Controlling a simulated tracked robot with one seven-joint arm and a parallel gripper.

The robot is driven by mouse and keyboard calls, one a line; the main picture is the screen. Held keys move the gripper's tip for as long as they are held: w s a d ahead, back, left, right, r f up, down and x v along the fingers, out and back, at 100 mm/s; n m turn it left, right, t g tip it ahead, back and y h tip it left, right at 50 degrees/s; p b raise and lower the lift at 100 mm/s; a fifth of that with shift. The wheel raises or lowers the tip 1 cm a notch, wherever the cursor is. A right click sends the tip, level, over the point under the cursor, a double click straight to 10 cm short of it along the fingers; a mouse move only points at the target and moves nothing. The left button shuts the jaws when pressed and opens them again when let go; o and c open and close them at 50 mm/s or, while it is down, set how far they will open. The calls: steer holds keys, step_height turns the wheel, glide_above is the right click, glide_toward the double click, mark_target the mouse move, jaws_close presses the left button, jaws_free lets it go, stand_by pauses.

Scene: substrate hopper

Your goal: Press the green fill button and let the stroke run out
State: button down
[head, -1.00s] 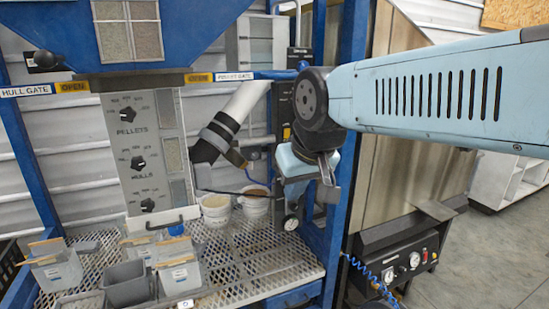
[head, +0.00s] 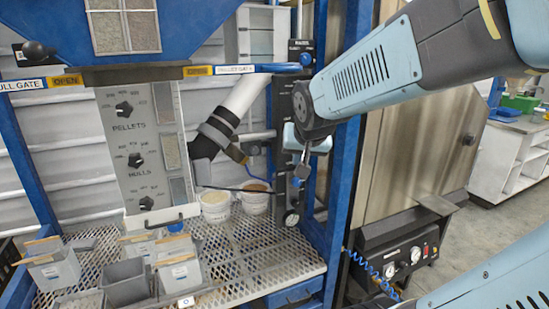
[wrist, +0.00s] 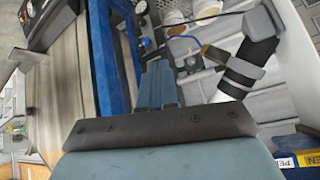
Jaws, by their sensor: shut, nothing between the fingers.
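My gripper (head: 301,172) shows small and partly hidden below the dark wrist joint, in front of a black upright panel (head: 300,95) beside the blue post. Its jaws are shut and empty. In the wrist view the dark plate of my gripper fills the lower middle. I cannot make out the green fill button in either view. My wrist covers part of the panel. A round white gauge (head: 291,218) sits at the panel's foot. I cannot tell whether my gripper touches the panel.
A blue post (head: 345,130) stands right of the panel, beside a steel cabinet (head: 420,150). A grey hose (head: 225,125) with black cuffs hangs left. Two white buckets (head: 215,207) and several grey bins (head: 127,284) stand on the mesh shelf (head: 235,255).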

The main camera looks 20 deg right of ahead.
steer(key=w+d+f+m+t+h, duration=0.1)
steer(key=w+d+f+m+t, duration=0.2)
steer(key=w+d, duration=0.6)
steer(key=w+d+f+m+t+y, duration=0.2)
steer(key=w+d+f+m+t, duration=0.4)
steer(key=w+d+f+m, duration=0.3)
steer(key=shift+w+d+f+m+y, duration=0.4)
steer(key=shift+w+f+m, duration=0.4)
steer(key=shift+f, duration=1.4)
steer(key=w, duration=1.4)
steer(key=shift+f, duration=0.35)
steer(key=shift+a, duration=0.1)
